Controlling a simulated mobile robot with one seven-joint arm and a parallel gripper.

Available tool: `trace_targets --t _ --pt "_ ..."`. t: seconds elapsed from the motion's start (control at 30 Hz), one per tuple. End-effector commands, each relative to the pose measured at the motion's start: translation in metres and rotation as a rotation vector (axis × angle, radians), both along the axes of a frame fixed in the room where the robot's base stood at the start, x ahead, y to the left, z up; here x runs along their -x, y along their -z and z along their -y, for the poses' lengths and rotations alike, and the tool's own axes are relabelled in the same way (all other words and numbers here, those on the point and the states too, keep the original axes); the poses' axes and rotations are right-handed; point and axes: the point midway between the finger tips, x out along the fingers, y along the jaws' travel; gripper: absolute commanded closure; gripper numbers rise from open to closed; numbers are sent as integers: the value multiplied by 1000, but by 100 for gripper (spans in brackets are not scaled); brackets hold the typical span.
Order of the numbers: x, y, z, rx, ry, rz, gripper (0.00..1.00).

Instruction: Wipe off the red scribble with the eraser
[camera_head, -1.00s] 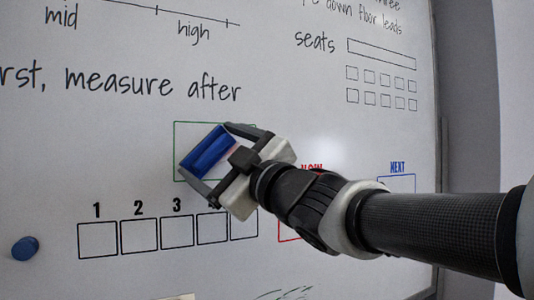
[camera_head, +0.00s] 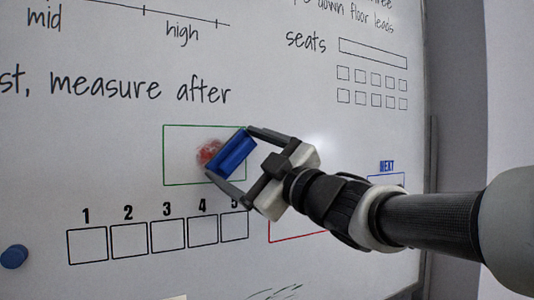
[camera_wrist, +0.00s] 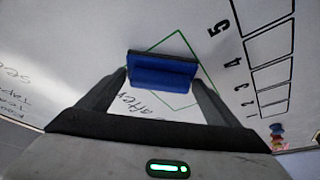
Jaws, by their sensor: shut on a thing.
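The blue eraser (camera_head: 234,156) is held between the two fingers of my gripper (camera_head: 230,160), over the right part of the green-outlined box on the whiteboard. The red scribble (camera_head: 209,152) shows just left of the eraser, inside the green box (camera_head: 164,150), as a blurred, smudged red patch. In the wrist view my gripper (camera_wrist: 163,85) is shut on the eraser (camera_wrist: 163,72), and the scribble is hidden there. I cannot tell whether the eraser touches the board.
The whiteboard (camera_head: 110,170) has printed words, a row of numbered boxes (camera_head: 128,240), a red box (camera_head: 297,230) partly behind my arm and a NEXT box (camera_head: 386,180). A round blue magnet (camera_head: 14,257) sits at the lower left. Dark scribbles (camera_head: 275,293) show at the bottom.

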Motion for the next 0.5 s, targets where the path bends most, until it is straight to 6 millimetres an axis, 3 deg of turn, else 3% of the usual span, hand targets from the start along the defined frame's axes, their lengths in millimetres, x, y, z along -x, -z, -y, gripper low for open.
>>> trace_targets --t 0.27,0.5 --pt "-2 1 3 -1 0 -1 33" --pt "8 2 -14 -1 -1 0 33"
